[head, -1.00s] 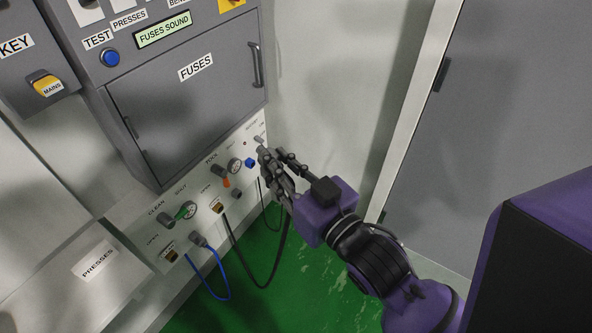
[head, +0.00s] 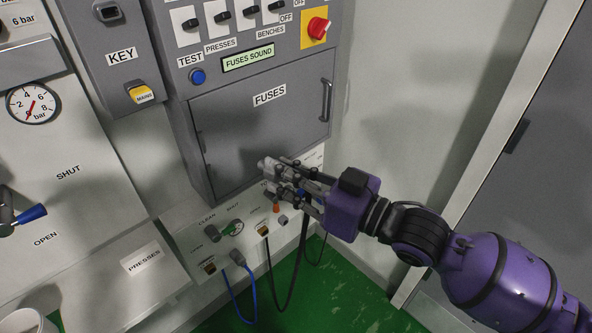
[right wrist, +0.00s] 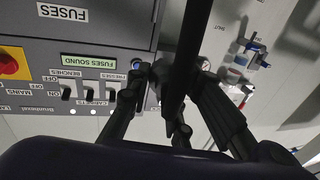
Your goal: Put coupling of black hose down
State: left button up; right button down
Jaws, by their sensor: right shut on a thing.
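In the head view my right gripper (head: 268,172) reaches in from the right, in front of the lower edge of the grey fuse cabinet. It is shut on the coupling of the black hose; the fingers mostly hide the coupling. The black hose (head: 279,303) hangs from the gripper in a loop over the green floor and rises to the low panel on its other side. In the right wrist view the dark hose (right wrist: 190,50) runs up between the fingers (right wrist: 172,100). My left gripper is not in view.
The low panel (head: 205,232) has several valves and sockets below the fuse cabinet (head: 262,130). A blue hose (head: 233,303) hangs left of the black one. A blue-handled valve (head: 30,214) is at far left. Green floor lies clear below; a grey door is at right.

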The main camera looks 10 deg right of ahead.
aim_at(276, 176)
jog(key=shift+w+a+f+n+g+y, duration=0.25)
jog(key=shift+w+f+n+g+y, duration=0.1)
jog(key=shift+w+f+n+g, duration=0.15)
jog(key=shift+w+a+f+n+g+y, duration=0.25)
jog(key=shift+w+f+n+g+y, duration=0.15)
jog(key=shift+w+f+g, duration=0.15)
jog(key=shift+w+a+f+n+g+y, duration=0.25)
jog(key=shift+a+n+g+y, duration=0.1)
jog(key=shift+a+g, duration=0.1)
jog(key=shift+w+f+g, duration=0.2)
jog(key=shift+f+g, duration=0.1)
jog(key=shift+n+y, duration=0.25)
jog(key=shift+y, duration=0.05)
jog(key=shift+g, duration=0.3)
jog(key=shift+s+d+n+g+y, duration=0.25)
jog(key=shift+d+n+g, duration=0.15)
jog(key=shift+n+g, duration=0.5)
jog(key=shift+s+d+n+g+y, duration=0.1)
jog(key=shift+d+n+g+y, duration=0.3)
jog(key=shift+g, duration=0.85)
jog(key=shift+s+d+n+g+y, duration=0.2)
jog(key=shift+d+n+g, duration=0.25)
jog(key=shift+n+g, duration=0.55)
jog(key=shift+f, duration=0.1)
